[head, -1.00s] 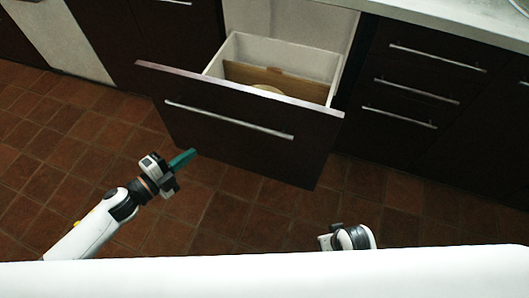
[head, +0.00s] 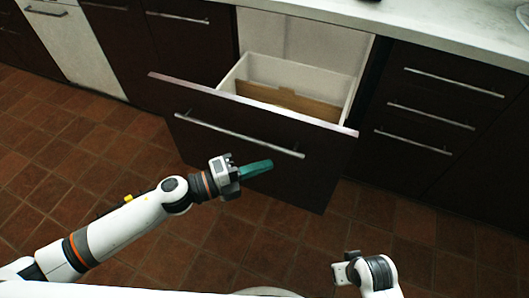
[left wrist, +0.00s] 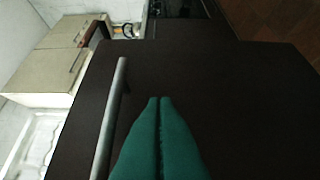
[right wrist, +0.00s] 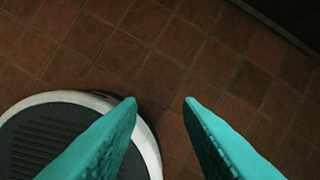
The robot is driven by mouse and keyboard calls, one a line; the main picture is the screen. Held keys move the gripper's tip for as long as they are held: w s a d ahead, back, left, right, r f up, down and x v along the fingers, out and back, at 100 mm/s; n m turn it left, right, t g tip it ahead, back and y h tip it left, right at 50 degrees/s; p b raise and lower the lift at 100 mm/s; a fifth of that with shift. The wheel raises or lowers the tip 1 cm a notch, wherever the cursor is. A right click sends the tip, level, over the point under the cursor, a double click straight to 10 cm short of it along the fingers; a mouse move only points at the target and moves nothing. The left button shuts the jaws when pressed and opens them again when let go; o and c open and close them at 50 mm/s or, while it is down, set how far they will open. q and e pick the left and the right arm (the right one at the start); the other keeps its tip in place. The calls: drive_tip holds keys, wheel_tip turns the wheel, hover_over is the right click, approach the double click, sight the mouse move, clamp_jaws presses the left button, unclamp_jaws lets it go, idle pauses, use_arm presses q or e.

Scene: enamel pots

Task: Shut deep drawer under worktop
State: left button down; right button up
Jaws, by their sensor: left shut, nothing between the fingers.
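The deep drawer (head: 270,135) under the worktop stands pulled out, with a dark front, a long silver bar handle (head: 238,134) and a white box with a brown panel inside. My left gripper (head: 268,164) is shut and empty, with green fingers pointing at the drawer front just below the handle. In the left wrist view its fingertips (left wrist: 160,100) are in front of the dark drawer front (left wrist: 230,110), beside the handle (left wrist: 108,120). I cannot tell whether they touch it. My right gripper (right wrist: 160,102) is open and empty over the floor, low and away from the drawer.
The pale worktop (head: 440,35) runs above the cabinets. Closed drawers with bar handles (head: 430,115) stand to the right, and dark cabinets (head: 110,50) to the left. The tiled floor (head: 80,160) in front is clear. My round base shows in the right wrist view.

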sight(264, 155)
use_arm(q)
drive_tip(key=w, duration=0.3)
drive_tip(key=shift+w+d+f, duration=0.1)
drive_tip(key=shift+w+d, duration=0.1)
drive_tip(key=shift+d, duration=0.2)
use_arm(e)
drive_tip(key=shift+w+r, duration=0.1)
drive_tip(key=shift+r, duration=0.65)
